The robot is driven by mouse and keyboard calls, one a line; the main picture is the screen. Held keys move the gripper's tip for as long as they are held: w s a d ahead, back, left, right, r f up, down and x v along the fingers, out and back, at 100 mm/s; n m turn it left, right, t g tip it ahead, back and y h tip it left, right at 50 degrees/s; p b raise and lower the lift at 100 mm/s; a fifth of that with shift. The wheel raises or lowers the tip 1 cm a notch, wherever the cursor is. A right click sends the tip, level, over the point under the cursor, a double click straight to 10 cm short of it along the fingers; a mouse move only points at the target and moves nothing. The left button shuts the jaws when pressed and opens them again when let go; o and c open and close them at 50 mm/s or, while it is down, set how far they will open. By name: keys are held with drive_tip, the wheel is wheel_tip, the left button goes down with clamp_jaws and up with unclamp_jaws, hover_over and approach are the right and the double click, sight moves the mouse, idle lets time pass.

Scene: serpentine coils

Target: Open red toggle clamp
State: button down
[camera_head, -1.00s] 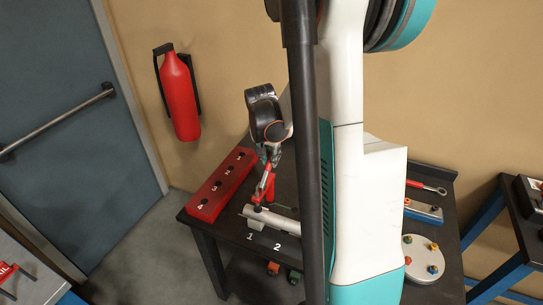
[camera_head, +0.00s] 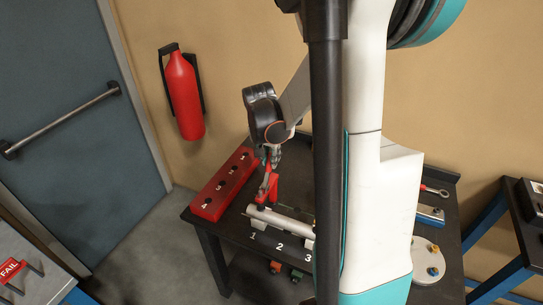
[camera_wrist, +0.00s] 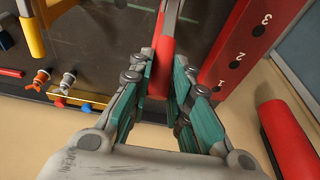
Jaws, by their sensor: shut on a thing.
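The red toggle clamp (camera_head: 267,188) stands near the left end of a pale pipe on the dark table, beside the numeral 1. My gripper (camera_head: 271,160) reaches down to it from above and is shut on its red handle. In the wrist view the red handle (camera_wrist: 160,68) lies between the green finger pads of my gripper (camera_wrist: 160,80). The handle stands raised at a steep tilt. The clamp's base is partly hidden in both views.
The pale pipe (camera_head: 280,222) runs right, behind my arm. A red numbered rack (camera_head: 224,187) lies left of the clamp. A yellow handle (camera_wrist: 31,38) shows in the wrist view. A fire extinguisher (camera_head: 183,95) hangs on the wall. My arm hides the table's middle.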

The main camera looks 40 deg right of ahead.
drive_tip(key=shift+s+a+r+p, duration=0.1)
drive_tip(key=shift+s+a+r, duration=0.1)
drive_tip(key=shift+a, duration=0.35)
drive_tip(key=shift+s+a+r+p, duration=0.1)
drive_tip(key=shift+s+a+r, duration=0.15)
drive_tip(key=shift+a, duration=0.25)
drive_tip(key=shift+s+a+r+p, duration=0.1)
drive_tip(key=shift+s+a+r, duration=0.1)
drive_tip(key=shift+a, duration=0.35)
drive_tip(key=shift+s+a, duration=0.2)
drive_tip(key=shift+a, duration=0.3)
drive_tip(key=shift+s+a, duration=0.2)
drive_tip(key=shift+a, duration=0.25)
drive_tip(key=c, duration=1.4)
unclamp_jaws()
drive_tip(key=shift+a, duration=0.1)
drive_tip(key=shift+c, duration=0.2)
drive_tip(key=w+d+p+v, duration=0.1)
drive_tip(key=d+p+v, duration=0.1)
drive_tip(key=p+v, duration=0.4)
hover_over(267, 169)
drive_tip(key=s+a+b, duration=0.1)
drive_tip(key=a, duration=0.2)
drive_tip(key=shift+s+d+r, duration=0.1)
drive_tip(key=shift+s+r, duration=0.05)
drive_tip(key=shift+r, duration=0.45)
